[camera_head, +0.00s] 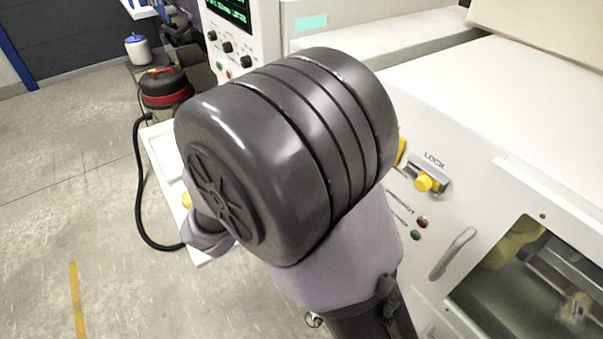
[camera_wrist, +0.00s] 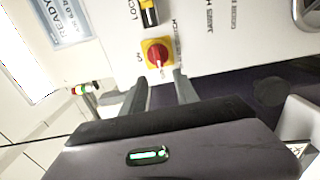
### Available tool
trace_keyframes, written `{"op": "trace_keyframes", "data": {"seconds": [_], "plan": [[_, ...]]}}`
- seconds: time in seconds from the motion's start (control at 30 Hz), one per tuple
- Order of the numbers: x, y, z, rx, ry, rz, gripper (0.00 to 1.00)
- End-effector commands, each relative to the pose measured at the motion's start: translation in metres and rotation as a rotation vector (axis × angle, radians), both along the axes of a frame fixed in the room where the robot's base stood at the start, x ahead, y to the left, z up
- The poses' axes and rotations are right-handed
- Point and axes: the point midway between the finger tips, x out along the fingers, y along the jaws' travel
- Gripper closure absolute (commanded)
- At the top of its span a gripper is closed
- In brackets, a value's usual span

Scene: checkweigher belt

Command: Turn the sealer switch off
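A red rotary switch (camera_wrist: 157,55) on a square yellow plate sits on the white machine panel in the wrist view. A pale mark shows on its knob, and small lettering is beside the plate. I cannot read its position for sure. My gripper (camera_wrist: 160,79) is open. Its two grey fingers are apart, with the tips just short of the switch, one toward each side, and nothing between them. I see no contact. In the head view my own arm hides the gripper and most of this panel area.
A yellow latch (camera_head: 425,183) labelled LOCK is close to the switch. A door handle (camera_head: 453,253) and window are at right. A red-and-black vacuum (camera_head: 166,88) with a hose stands on the floor at left. Open floor (camera_head: 70,190) lies left.

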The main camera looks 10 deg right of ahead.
Motion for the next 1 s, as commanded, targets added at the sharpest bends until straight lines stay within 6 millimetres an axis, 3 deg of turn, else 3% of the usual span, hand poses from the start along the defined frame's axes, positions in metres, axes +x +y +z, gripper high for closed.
{"op": "trace_keyframes", "data": {"seconds": [0.1,0.2,0.4,0.87,0.93,1.0], "plan": [[-0.013,0.038,0.003,0.0,0.001,0.005,0.64],[-0.022,0.063,0.003,0.0,0.001,0.004,0.64],[-0.033,0.09,0.001,0.001,0.001,0.001,0.64],[-0.034,0.093,0.0,0.002,0.002,-0.002,0.64],[-0.039,0.082,-0.001,0.032,0.022,-0.037,0.64],[-0.057,0.05,-0.008,0.146,0.09,-0.143,0.64]]}}
